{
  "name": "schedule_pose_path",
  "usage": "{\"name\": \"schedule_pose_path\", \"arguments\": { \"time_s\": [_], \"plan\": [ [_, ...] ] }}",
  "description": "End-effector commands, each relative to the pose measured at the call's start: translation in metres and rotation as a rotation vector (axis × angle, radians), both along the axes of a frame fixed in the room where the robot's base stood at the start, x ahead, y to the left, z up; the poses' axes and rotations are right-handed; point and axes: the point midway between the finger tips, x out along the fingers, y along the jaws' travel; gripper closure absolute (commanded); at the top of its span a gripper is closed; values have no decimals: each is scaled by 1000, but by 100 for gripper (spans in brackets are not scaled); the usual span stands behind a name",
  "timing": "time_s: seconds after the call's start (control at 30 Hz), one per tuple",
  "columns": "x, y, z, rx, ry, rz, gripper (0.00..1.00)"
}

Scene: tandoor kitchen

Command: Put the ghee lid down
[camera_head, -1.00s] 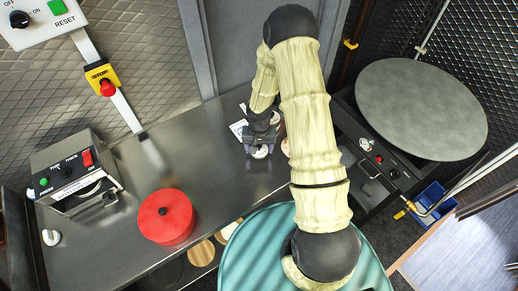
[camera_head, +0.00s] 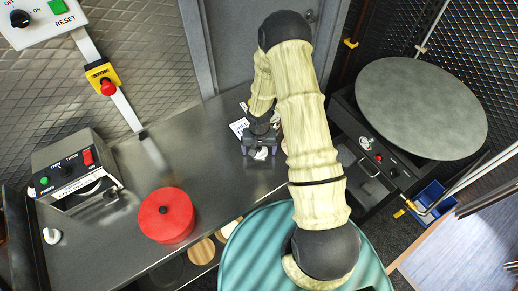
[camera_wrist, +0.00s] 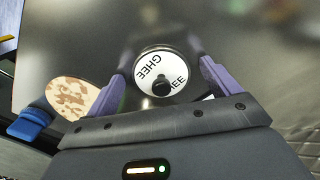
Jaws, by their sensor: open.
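The ghee lid (camera_wrist: 149,66) is a white disc with black GHEE lettering and a black knob. In the wrist view it lies between my gripper's (camera_wrist: 162,80) two purple fingers, which are spread apart with a gap around the knob. In the head view my gripper (camera_head: 260,153) is low over the steel counter, and part of the white lid (camera_head: 262,154) shows between its fingers. The lid appears to lie on the counter; its underside is hidden.
A red round container (camera_head: 166,216) stands on the steel counter (camera_head: 215,150), left of my gripper. A control box (camera_head: 75,170) is farther left. A white printed card (camera_head: 238,128) lies behind my gripper. A round griddle (camera_head: 420,108) is at right. A flatbread (camera_wrist: 72,95) shows in the wrist view.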

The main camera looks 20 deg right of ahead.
Motion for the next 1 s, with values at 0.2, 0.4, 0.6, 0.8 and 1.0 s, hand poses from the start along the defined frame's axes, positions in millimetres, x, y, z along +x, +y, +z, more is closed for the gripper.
{"name": "schedule_pose_path", "arguments": {
  "time_s": [0.2,0.4,0.6,0.8,1.0],
  "plan": [
    [1,0,12,0,-3,-3,12],
    [2,-1,39,0,-5,-3,12],
    [1,-1,70,1,-4,-3,12],
    [1,0,101,0,-4,-1,12],
    [0,0,120,1,-1,-2,12]
  ]
}}
